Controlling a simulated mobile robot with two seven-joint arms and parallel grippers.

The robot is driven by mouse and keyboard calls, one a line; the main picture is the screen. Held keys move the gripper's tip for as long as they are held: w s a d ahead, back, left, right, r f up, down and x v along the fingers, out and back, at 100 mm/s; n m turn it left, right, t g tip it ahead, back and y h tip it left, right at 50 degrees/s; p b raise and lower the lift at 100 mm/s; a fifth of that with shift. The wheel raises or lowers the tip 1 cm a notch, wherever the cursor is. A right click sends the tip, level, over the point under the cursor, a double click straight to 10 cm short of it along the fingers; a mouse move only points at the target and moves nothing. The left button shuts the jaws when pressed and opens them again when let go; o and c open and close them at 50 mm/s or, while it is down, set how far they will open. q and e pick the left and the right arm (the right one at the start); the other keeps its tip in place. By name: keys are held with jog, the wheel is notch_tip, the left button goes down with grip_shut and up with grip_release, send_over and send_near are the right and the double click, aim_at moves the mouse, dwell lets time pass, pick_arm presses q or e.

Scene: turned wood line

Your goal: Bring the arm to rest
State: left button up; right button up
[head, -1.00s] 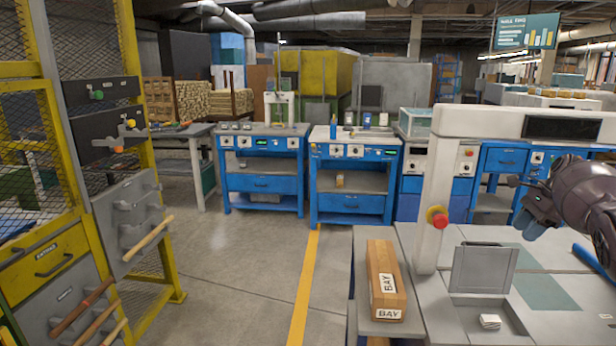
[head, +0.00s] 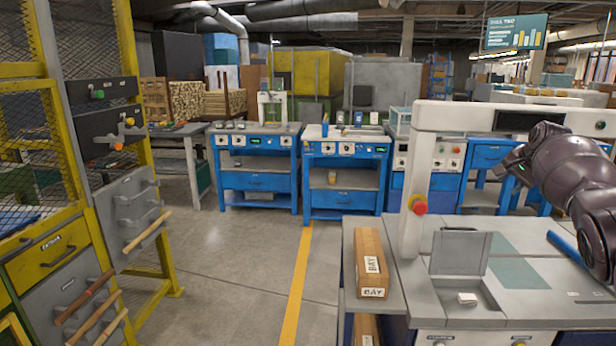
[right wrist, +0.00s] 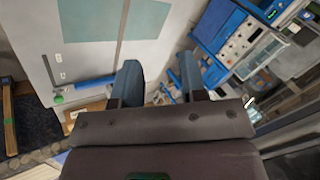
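My right arm comes in from the right edge of the head view. Its dark gripper (head: 508,172) is in the air above the machine bench, near the white overhead beam. In the right wrist view the two fingers of the gripper (right wrist: 160,80) are apart, with nothing held between them. Only background shows in the gap. My left gripper and left arm are not in the head view.
Below is a grey bench top (head: 540,310) with a blue bar (head: 572,254), a grey upright plate (head: 458,252) and a red stop button (head: 420,207). A yellow rack (head: 160,255) stands far left; the floor between is clear.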

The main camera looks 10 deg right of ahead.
jog(key=w+a+f+n+t+h, duration=0.25)
jog(key=w+a+n+t, duration=0.3)
jog(key=a+n, duration=0.4)
jog(key=s+a+f+n+t+y, duration=0.1)
jog(key=s+a+f+n+t, duration=0.1)
jog(key=s+a+f+n, duration=0.4)
jog(key=s+a+f+n+t+y, duration=0.1)
jog(key=s+a+f+n+y, duration=0.15)
jog(key=a+f, duration=0.7)
jog(key=s+a+f+y, duration=0.1)
jog(key=s+a+f, duration=0.4)
jog(key=s, duration=0.5)
jog(key=s+a+f, duration=0.4)
jog(key=s+a, duration=0.2)
jog(key=s, duration=0.3)
jog(key=s+f+m+g, duration=0.1)
jog(key=s+f, duration=0.3)
jog(key=s, duration=0.4)
jog(key=s+f+m+g, duration=0.1)
jog(key=s+f, duration=0.4)
jog(key=s, duration=0.3)
jog(key=s+a+f+g+h, duration=0.1)
jog(key=s+f+g, duration=0.1)
jog(key=s+f, duration=0.2)
jog(key=s, duration=0.3)
jog(key=shift+s+f+m, duration=0.2)
jog(key=shift+s+m, duration=0.2)
jog(key=shift+a, duration=0.1)
